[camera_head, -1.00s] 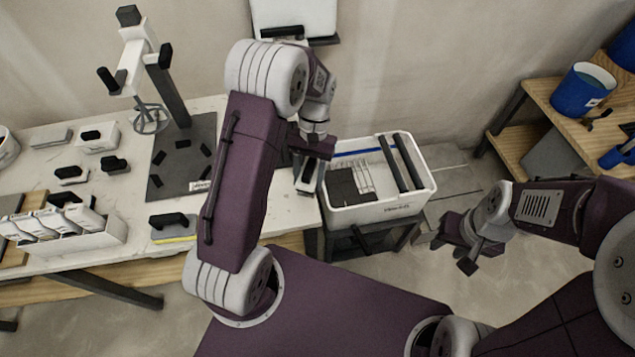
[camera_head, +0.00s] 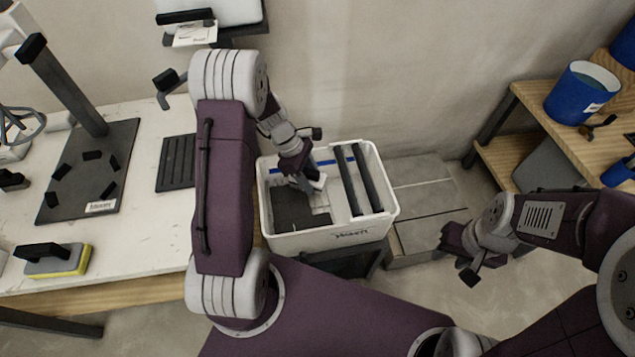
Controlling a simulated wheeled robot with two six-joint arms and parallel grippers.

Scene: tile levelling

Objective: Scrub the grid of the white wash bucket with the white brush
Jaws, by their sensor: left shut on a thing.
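The white wash bucket (camera_head: 335,240) stands on a dark stand right of the white table. Inside it, a dark panel (camera_head: 290,207), which looks like the grid, lies at the left, and two dark rollers run along the right part. My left gripper (camera_head: 308,182) is inside the bucket outline, pointing down over the dark panel. It is shut on the white brush (camera_head: 318,183), of which only a small white part shows; whether it touches the panel I cannot tell. My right gripper (camera_head: 460,258) is open and empty, right of the bucket and away from it.
The white table (camera_head: 130,225) at left holds a dark stand plate (camera_head: 90,170), a black ribbed mat (camera_head: 176,163) and a yellow-edged sponge float (camera_head: 55,261). A wooden shelf at right carries a blue bucket (camera_head: 578,95). Grey tiles (camera_head: 425,205) lie on the floor beside the wash bucket.

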